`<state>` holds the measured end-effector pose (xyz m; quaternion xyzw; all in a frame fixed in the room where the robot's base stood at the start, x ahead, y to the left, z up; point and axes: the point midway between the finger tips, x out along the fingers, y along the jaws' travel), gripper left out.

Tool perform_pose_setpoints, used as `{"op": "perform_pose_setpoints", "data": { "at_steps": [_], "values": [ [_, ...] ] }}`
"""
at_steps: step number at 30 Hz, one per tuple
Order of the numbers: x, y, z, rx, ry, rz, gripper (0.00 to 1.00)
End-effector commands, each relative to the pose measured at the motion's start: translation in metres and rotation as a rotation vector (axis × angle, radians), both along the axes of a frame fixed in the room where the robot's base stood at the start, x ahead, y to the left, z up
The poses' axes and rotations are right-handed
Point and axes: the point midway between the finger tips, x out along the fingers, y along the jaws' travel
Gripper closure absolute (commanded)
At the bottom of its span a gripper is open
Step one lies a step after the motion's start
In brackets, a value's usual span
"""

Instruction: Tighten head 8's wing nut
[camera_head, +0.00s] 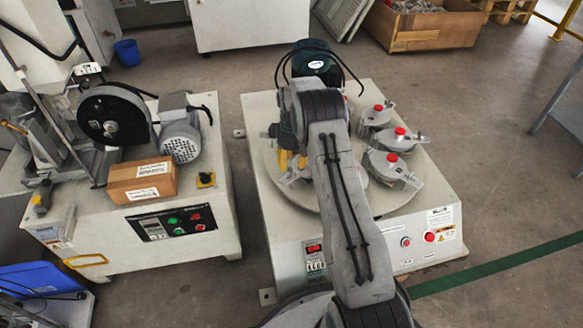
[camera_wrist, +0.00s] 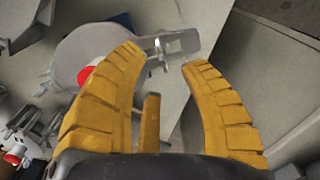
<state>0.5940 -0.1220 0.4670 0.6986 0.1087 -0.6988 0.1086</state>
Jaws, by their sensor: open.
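My gripper (camera_wrist: 163,60) is open, its yellow fingers apart and empty in the wrist view. Between the fingertips, beyond them, lies the arm end (camera_wrist: 184,43) of a grey round head (camera_wrist: 118,46) with a red knob (camera_wrist: 87,76). A small metal fitting, perhaps the wing nut (camera_wrist: 157,58), shows at that slotted end; I cannot tell its exact shape or whether a finger touches it. No head number is readable. In the head view my gripper (camera_head: 285,161) is low over the left side of the round turntable (camera_head: 305,198), partly hidden by my arm.
Several other grey heads with red knobs, including one at the right (camera_head: 390,166), stand on the turntable. A control panel (camera_head: 316,254) is on the machine's front. Left stands another machine with a cardboard box (camera_head: 142,181). Open floor (camera_head: 480,130) lies to the right.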

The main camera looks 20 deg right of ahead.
Motion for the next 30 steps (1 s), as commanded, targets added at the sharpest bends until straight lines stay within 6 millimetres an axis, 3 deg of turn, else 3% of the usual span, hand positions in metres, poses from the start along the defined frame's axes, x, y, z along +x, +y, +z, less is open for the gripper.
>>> {"op": "perform_pose_setpoints", "data": {
  "at_steps": [6,15,30],
  "values": [
    [0.001,0.0,0.039,-0.001,-0.003,0.0,0.6],
    [0.0,0.0,0.074,-0.001,-0.001,0.0,0.6],
    [0.0,0.0,0.083,0.001,0.001,0.0,0.6]
  ]
}}
